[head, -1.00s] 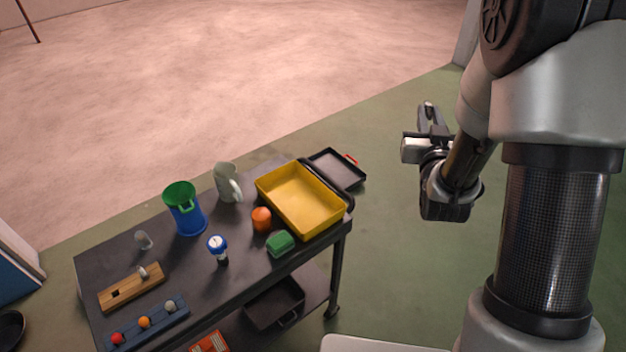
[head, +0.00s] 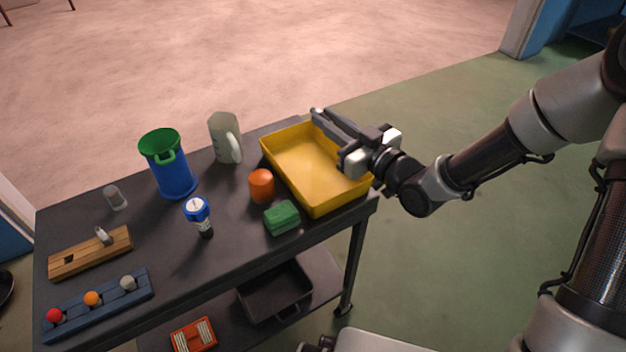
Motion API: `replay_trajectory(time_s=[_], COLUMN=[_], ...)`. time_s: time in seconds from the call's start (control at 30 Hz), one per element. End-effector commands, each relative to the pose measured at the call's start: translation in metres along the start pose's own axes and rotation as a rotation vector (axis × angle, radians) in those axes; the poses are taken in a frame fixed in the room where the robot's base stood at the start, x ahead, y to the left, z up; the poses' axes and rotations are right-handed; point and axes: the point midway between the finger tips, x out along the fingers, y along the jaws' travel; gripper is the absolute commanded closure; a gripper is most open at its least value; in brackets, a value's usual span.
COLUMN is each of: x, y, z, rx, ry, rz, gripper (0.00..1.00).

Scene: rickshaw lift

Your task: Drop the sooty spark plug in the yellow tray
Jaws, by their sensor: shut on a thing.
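The yellow tray (head: 352,192) sits at the right end of the dark cart top, and its visible floor is bare. My gripper (head: 322,124) is above the tray's back right side, with its fingers pointing to the back left. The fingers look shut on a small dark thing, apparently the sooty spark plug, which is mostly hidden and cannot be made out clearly. A wooden block (head: 75,263) at the cart's left holds one pale, plug-like piece (head: 103,236).

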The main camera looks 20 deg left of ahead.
Motion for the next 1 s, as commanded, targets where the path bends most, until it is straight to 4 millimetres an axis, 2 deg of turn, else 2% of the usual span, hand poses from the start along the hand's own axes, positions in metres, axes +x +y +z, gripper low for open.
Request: replay_trajectory(time_s=[0.17,0.6,0.93,0.97,1.0], x=[0.001,0.001,0.001,0.001,0.001], y=[-0.003,-0.005,-0.005,-0.005,-0.005], z=[0.009,0.056,0.058,0.058,0.058], rx=[0.001,0.002,0.001,0.001,0.001], ry=[0.001,0.001,0.001,0.001,0.001], rz=[-0.008,-0.006,-0.006,-0.006,-0.006], gripper=[1.00,1.00,1.00,0.81,0.74])
